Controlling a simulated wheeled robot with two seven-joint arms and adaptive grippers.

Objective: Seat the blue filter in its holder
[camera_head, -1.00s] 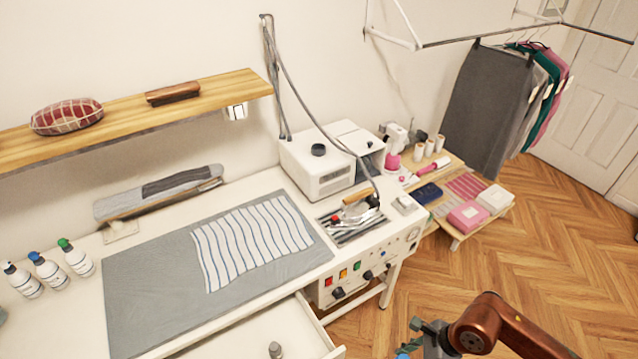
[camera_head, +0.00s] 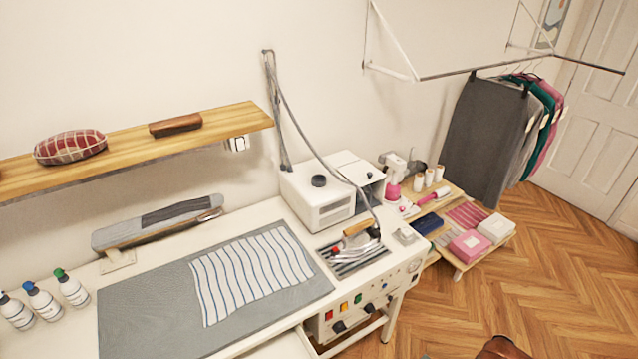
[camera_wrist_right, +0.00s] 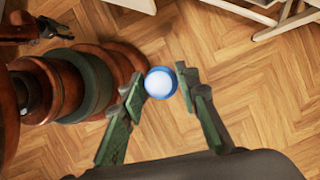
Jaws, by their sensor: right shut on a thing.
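The blue filter (camera_wrist_right: 161,83), round with a blue rim and a pale, whitish face, is between the fingertips of my right gripper (camera_wrist_right: 160,88) in the right wrist view. The gripper is shut on it, above the wood floor. This gripper and the filter are outside the head view. A dark, jawed end of a copper arm (camera_wrist_right: 48,28), perhaps my left gripper, shows at the wrist view's upper left; its jaws are too small to read. I cannot pick out the filter's holder. The white steam unit (camera_head: 322,190) stands at the table's back right, with a dark opening in its right part.
An iron (camera_head: 358,240) rests on a striped rest at the table's right end, its hose rising behind. A control panel (camera_head: 345,318) faces front. Striped cloth (camera_head: 250,272) lies on the grey mat (camera_head: 150,318). A low side table holds pink and white boxes (camera_head: 495,228).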

